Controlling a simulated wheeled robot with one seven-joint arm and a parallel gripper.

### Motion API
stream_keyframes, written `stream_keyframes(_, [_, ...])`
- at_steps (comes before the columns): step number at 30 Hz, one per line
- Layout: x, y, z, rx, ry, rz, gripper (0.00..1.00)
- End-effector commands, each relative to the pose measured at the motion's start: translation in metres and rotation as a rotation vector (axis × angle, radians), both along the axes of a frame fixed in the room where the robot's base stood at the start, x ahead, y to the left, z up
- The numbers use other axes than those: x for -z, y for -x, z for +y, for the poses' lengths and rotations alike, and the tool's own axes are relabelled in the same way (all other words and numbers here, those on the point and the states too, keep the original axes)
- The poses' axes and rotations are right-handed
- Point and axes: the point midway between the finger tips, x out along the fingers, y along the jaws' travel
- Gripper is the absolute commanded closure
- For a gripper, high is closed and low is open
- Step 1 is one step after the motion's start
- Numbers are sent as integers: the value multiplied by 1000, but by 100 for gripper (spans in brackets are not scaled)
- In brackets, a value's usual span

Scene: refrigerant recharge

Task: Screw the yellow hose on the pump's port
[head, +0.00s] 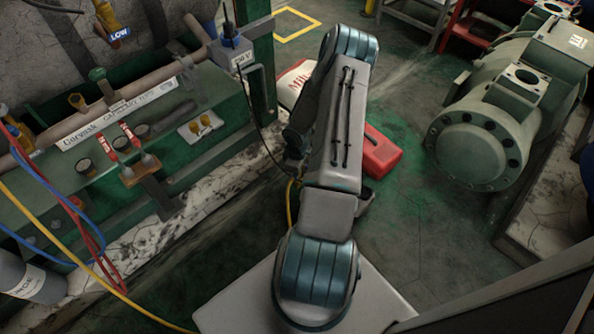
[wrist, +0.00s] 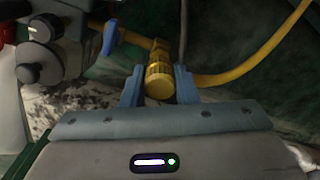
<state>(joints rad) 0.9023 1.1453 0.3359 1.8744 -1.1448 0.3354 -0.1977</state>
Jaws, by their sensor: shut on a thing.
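My gripper (wrist: 158,86) shows in the wrist view with its two blue-grey fingers shut on the yellow knurled fitting (wrist: 159,73) of the yellow hose (wrist: 250,68). The hose curves away to the upper right. Another yellow piece runs from behind the fitting to the upper left, past a blue part (wrist: 110,38). Grey machinery with round dark knobs (wrist: 28,73) stands at the left; I cannot tell if it is the pump. The port cannot be made out. In the head view my arm hides the gripper; a yellow hose (head: 75,256) crosses the lower left.
In the head view a green bench (head: 95,180) with pipes and red-handled valves (head: 132,137) stands at the left. A red case (head: 380,152) lies on the floor behind my arm. A large green compressor (head: 480,140) stands at the right. Floor between them is partly clear.

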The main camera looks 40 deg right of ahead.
Motion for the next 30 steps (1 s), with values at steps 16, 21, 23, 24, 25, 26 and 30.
stream_keyframes(16, [0,1,-1,2,1,1,95])
stream_keyframes(21, [2,1,-1,1,1,1,95])
stream_keyframes(23, [3,1,-1,1,0,0,95])
stream_keyframes(24, [4,1,-1,1,0,0,95])
stream_keyframes(25, [4,1,-1,1,0,0,95])
stream_keyframes(26, [5,1,-1,1,0,0,95])
stream_keyframes(30, [7,1,-1,1,0,0,95])
